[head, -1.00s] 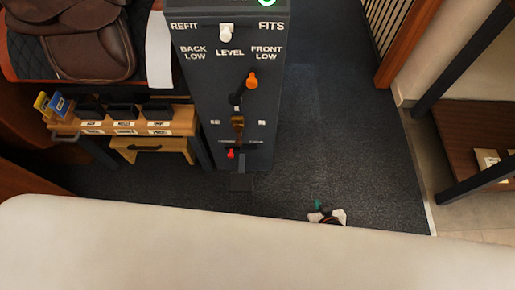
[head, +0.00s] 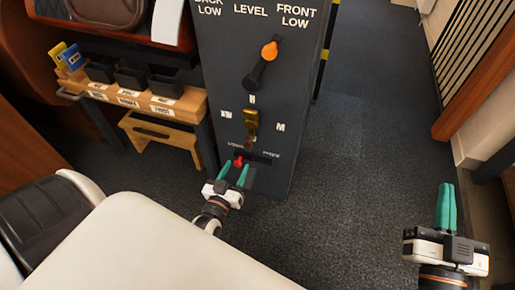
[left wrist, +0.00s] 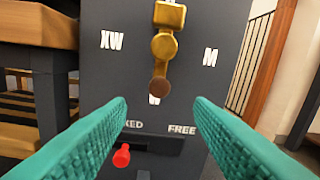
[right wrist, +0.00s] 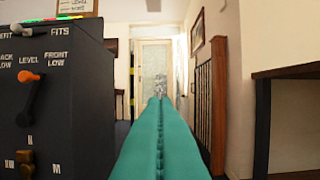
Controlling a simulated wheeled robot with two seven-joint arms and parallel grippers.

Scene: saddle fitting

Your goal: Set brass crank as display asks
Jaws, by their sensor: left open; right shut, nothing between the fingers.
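The brass crank (head: 251,122) is on the front of a dark column (head: 300,130). In the left wrist view, the crank (left wrist: 165,45) hangs with its brown knob (left wrist: 160,87) down, over a partly covered W mark. XW is left of it and M right. Below, a red knob (left wrist: 121,156) sits at the left, LOCKED end of a slot whose right end reads FREE. My left gripper (head: 233,170) is open and empty, below the crank near the red knob. My right gripper (head: 446,195) is shut and empty, well right of the column. No readable display shows now.
An orange-tipped lever (head: 262,65) above the crank leans toward FRONT LOW. A wooden bench with black bins (head: 130,80) and a step stool (head: 160,135) stand left of the column. Carpet (head: 350,180) right of the column is clear. A slatted wooden rail (head: 480,70) stands further right.

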